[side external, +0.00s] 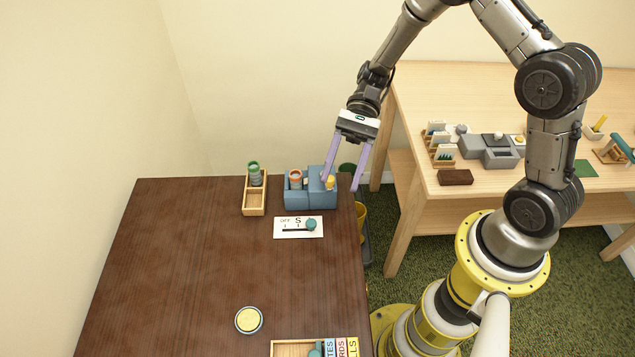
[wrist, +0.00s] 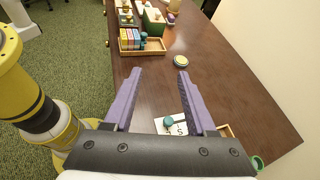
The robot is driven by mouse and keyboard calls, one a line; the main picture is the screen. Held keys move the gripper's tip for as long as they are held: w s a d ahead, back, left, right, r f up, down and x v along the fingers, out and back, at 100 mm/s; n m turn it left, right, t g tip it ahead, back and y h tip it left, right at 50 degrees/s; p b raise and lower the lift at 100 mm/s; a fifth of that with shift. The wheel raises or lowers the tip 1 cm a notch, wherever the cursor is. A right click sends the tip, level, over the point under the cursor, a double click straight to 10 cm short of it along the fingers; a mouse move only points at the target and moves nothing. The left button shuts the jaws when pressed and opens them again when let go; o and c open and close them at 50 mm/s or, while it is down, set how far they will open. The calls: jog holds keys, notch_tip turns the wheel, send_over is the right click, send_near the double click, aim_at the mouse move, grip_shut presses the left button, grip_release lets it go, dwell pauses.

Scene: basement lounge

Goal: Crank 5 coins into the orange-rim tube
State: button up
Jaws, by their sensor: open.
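A blue coin machine (side external: 315,195) stands at the far right corner of the dark table, with a yellow knob (side external: 330,182) on its right side. An orange-rim tube (side external: 295,178) stands in its left part; any coins inside cannot be made out. A green-rim tube (side external: 254,174) stands in a wooden tray (side external: 255,199) to the left. A white card (side external: 298,228) with a slider and teal knob (side external: 311,224) lies in front; it also shows in the wrist view (wrist: 181,131). My gripper (side external: 344,185) is open, its lilac fingers above and around the yellow knob's area; contact cannot be told.
A round yellow-topped disc (side external: 249,320) lies near the front of the table. The middle of the dark table (side external: 190,260) is clear. A light wooden table (side external: 480,190) stands behind right.

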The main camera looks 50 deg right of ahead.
jog(key=w+d+f+m+t+y, duration=0.1)
jog(key=d+f+m+t+y, duration=0.4)
jog(key=d+f+m+t, duration=0.45)
jog(key=w+a+r+t, duration=0.1)
jog(key=w+a, duration=0.4)
jog(key=a, duration=0.5)
jog(key=shift+r+m+t, duration=0.3)
jog(key=shift+m+t, duration=0.15)
grip_shut()
